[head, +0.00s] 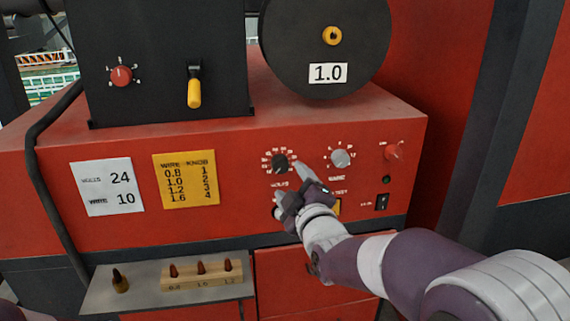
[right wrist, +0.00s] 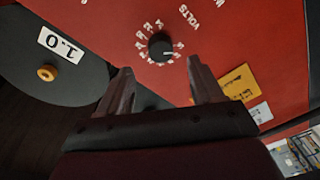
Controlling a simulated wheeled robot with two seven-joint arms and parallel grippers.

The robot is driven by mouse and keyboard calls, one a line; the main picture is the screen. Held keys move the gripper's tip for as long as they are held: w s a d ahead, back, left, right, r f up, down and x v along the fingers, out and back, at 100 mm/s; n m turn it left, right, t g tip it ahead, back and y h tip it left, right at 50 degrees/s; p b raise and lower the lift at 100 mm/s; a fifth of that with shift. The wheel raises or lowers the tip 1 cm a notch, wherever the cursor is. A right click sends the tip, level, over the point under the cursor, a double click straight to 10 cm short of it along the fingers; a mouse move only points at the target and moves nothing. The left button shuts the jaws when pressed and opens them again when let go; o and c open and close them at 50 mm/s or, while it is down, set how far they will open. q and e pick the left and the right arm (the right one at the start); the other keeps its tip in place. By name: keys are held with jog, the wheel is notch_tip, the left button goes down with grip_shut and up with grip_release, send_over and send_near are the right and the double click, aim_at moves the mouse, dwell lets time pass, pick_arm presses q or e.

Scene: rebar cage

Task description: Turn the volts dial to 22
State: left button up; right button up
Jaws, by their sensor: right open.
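The black volts dial (head: 280,163) is on the red front panel of the machine, ringed by white numbers. It also shows in the right wrist view (right wrist: 161,46), with the word VOLTS beside it. The numbers are too small to read surely, so I cannot tell its setting. My right gripper (head: 288,182) is in front of the panel, just below the dial in the head view. In the right wrist view its two fingers (right wrist: 160,80) are apart and empty, with the dial beyond the gap between them. My left gripper is not in view.
A grey wire dial (head: 341,159), a red knob (head: 395,152) and a black switch (head: 382,201) sit right of the volts dial. A white card (head: 107,186) reads volts 24, wire 10. A yellow wire-knob chart (head: 186,180) is beside it. A shelf (head: 140,292) juts out below.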

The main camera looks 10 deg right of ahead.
aim_at(281, 168)
jog(key=w, duration=0.2)
jog(key=w+p, duration=0.1)
jog(key=w, duration=0.1)
jog(key=w+p, duration=0.1)
jog(key=w, duration=0.1)
jog(key=shift+a, duration=0.25)
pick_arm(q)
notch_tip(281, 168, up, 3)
